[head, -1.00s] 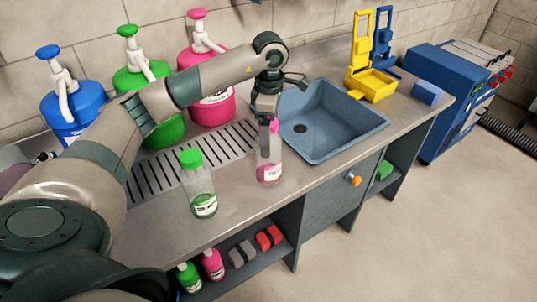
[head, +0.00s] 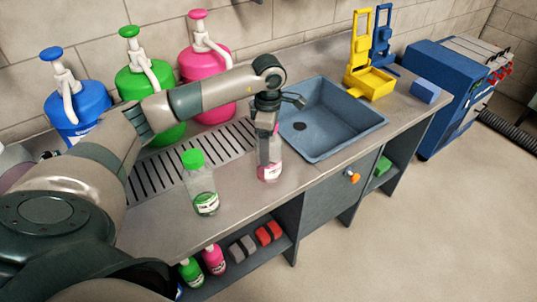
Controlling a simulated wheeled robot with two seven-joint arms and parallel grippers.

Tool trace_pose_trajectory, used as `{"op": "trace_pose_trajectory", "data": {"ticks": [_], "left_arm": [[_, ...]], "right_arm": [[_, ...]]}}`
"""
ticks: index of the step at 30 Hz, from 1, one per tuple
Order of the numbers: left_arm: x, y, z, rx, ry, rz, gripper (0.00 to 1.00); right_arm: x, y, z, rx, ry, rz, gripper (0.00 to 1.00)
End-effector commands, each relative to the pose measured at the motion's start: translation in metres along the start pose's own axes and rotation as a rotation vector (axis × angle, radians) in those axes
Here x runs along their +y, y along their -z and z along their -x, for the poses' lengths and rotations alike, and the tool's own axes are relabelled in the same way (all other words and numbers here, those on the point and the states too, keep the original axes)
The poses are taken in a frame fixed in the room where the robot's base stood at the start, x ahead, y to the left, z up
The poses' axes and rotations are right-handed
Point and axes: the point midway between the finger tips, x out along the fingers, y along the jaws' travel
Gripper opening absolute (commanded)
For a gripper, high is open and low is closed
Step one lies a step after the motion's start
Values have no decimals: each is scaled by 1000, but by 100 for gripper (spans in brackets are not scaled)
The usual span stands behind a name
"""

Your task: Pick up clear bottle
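Whether the fingers are closed on the bottle cannot be seen. My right gripper is out of view.
Blue (head: 78,108), green (head: 150,88) and pink (head: 207,75) pump jugs stand along the wall. A drain grate (head: 160,178) lies behind the bottles. The blue sink (head: 328,118) is to the right, with a yellow holder (head: 370,82) beyond. Small bottles and blocks sit on the lower shelf.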

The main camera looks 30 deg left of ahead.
Motion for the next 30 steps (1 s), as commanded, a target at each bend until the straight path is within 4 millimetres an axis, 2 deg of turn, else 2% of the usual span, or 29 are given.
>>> {"op": "trace_pose_trajectory", "data": {"ticks": [1,4,17,22,26,30], "left_arm": [[0,0,0,0,0,0,58],[0,0,0,0,0,0,34],[0,0,4,-1,-1,0,35],[1,0,18,-1,-3,0,35],[1,0,36,-3,-5,0,35],[-20,-13,52,-2,-5,-7,35]], "right_arm": [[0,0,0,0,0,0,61],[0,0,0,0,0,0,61],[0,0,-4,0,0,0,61],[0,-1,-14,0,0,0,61],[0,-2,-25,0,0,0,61],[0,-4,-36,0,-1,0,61]]}}
